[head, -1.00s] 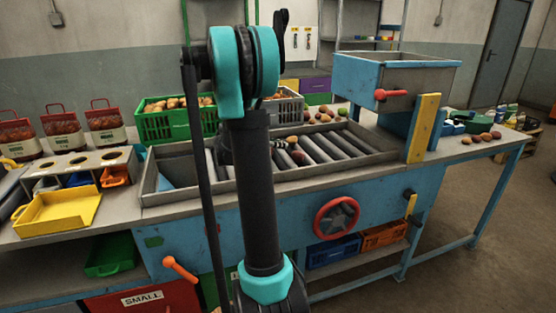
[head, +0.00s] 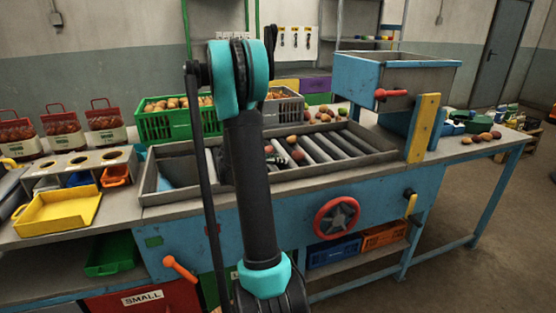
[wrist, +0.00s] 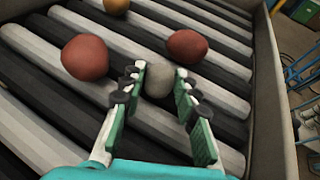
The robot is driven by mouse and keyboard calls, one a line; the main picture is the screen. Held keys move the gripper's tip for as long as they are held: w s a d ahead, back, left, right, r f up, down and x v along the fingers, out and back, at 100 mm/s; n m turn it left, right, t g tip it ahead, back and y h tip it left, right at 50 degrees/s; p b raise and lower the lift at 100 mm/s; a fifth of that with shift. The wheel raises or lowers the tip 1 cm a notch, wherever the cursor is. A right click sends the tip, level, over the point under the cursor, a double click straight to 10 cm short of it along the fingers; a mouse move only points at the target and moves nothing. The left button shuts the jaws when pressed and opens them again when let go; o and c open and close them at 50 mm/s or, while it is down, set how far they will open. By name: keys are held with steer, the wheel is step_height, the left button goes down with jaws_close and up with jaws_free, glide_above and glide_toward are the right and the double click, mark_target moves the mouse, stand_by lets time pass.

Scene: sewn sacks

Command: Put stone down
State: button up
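The stone (wrist: 158,80) is grey and rounded, and in the wrist view it sits between the fingertips of my gripper (wrist: 160,78). The fingers lie close along both its sides, so the gripper looks shut on it. The stone is over the sorting rollers (wrist: 140,115); whether it touches them I cannot tell. A reddish potato (wrist: 85,57) lies to its left and another reddish potato (wrist: 187,47) lies just beyond it to the right. In the head view my arm hides the stone and most of the gripper.
The roller bed (head: 330,147) has a raised metal rim, which runs along the right in the wrist view (wrist: 272,90). A yellowish potato (wrist: 117,5) lies farther off. A blue hopper (head: 395,75) stands at the right end. A green crate (head: 175,122) stands behind, and a yellow tray (head: 57,211) at left.

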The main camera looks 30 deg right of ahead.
steer(key=o, duration=0.5)
steer(key=shift+c, duration=0.2)
steer(key=shift+r, duration=0.1)
